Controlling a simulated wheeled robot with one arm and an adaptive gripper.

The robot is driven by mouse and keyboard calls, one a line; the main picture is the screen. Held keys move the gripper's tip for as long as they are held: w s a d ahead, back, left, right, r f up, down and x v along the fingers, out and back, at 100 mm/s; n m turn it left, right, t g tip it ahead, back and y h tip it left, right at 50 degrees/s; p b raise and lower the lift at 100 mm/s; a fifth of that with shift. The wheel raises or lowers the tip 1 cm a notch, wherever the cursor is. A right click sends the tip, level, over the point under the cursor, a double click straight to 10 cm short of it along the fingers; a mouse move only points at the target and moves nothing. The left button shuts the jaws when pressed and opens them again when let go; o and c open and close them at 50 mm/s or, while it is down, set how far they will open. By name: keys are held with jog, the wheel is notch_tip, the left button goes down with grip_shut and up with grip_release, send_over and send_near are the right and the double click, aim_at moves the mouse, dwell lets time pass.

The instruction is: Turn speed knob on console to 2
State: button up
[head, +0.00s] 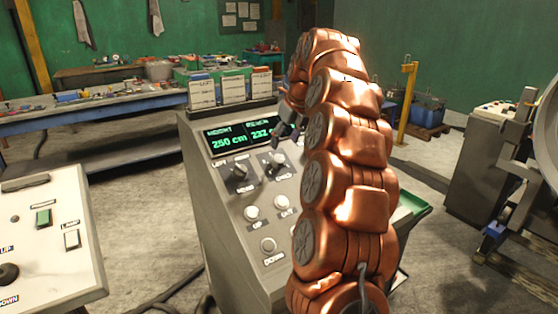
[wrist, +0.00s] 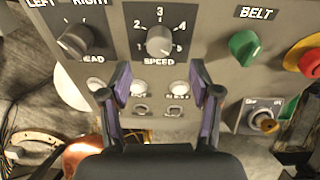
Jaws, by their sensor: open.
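The grey console (head: 199,185) stands in the middle of the head view, with a lit green display (head: 238,136) at its top. The speed knob (wrist: 160,41) is a round grey knob on a dark plate marked "SPEED", at the top middle of the wrist view. Numbers ring it, with 3 at the top; its exact setting is hard to read. My gripper (wrist: 160,74) is open and empty. Its two purple-grey fingers stand apart, below the knob in the picture and not around it. In the head view my gripper (head: 287,122) is over the console's upper right, partly hiding it.
In the wrist view, a head knob (wrist: 75,40) is left of the speed knob, a green belt knob (wrist: 244,47) right, and a red button (wrist: 309,62) beyond. White buttons (wrist: 179,88) lie below. A separate panel (head: 45,245) stands at the head view's left.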

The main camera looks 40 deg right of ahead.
aim_at(279, 157)
jog(key=shift+p+x, duration=0.65)
jog(key=shift+x, duration=3.1)
jog(key=shift+a, duration=0.1)
jog(key=c, duration=1.1)
